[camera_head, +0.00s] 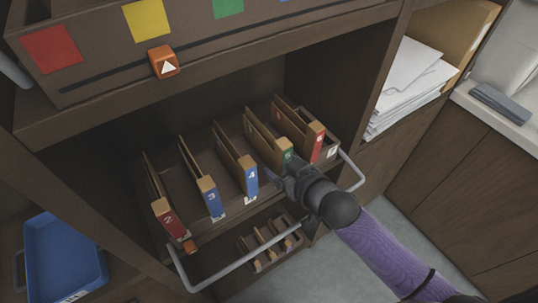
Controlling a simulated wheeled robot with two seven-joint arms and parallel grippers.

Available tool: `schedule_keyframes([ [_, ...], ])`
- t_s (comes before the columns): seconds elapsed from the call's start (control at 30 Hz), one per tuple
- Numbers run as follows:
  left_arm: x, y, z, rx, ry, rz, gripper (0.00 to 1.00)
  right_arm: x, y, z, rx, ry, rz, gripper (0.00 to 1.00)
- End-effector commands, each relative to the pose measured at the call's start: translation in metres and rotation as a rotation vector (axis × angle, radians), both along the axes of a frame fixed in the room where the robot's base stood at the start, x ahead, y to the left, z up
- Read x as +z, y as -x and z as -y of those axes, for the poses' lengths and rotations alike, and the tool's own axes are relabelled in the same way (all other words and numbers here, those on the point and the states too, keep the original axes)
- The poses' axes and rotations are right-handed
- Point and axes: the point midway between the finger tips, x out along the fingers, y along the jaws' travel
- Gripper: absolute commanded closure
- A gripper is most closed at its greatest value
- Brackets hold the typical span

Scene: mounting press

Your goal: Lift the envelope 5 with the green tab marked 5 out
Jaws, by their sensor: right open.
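Envelope 5 (264,142) stands in a pulled-out drawer, a tan, upright envelope with a green tab at its near end. The tab is partly hidden by my right gripper. My right gripper (277,177), on the purple-sleeved arm from the lower right, is open at the near end of envelope 5, just below the green tab. Its fingers are small and dark here, and I cannot tell whether they touch the envelope. My left gripper is not in view.
Envelope 4 (248,174) with a blue tab stands to the left, and a red-tabbed envelope (317,142) to the right. Envelopes 3 (210,197) and 2 (169,219) stand farther left. The drawer handle (235,266) runs along the front. A shelf edge (220,65) overhangs the back.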

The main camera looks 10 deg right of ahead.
Motion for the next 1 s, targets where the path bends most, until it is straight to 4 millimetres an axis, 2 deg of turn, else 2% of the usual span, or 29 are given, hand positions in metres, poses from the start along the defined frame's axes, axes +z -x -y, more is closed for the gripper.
schedule_keyframes([
  [0.17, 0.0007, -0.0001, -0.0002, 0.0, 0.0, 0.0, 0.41, 0.0008, -0.0008, -0.0004, 0.0, 0.0, 0.0, 0.21],
  [0.2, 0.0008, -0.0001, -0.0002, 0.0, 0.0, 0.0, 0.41, 0.0009, -0.0007, -0.0004, 0.0, 0.0, 0.0, 0.25],
  [0.5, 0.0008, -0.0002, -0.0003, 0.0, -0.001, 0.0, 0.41, 0.0008, -0.0005, -0.0003, 0.0, 0.0, 0.0, 0.88],
  [0.57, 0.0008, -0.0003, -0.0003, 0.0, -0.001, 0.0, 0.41, 0.0008, -0.0005, -0.0003, 0.0, 0.0, 0.0, 1.0],
  [1.0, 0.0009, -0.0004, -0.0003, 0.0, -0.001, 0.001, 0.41, 0.001, -0.0004, -0.0002, 0.0, 0.0, 0.0, 1.0],
])
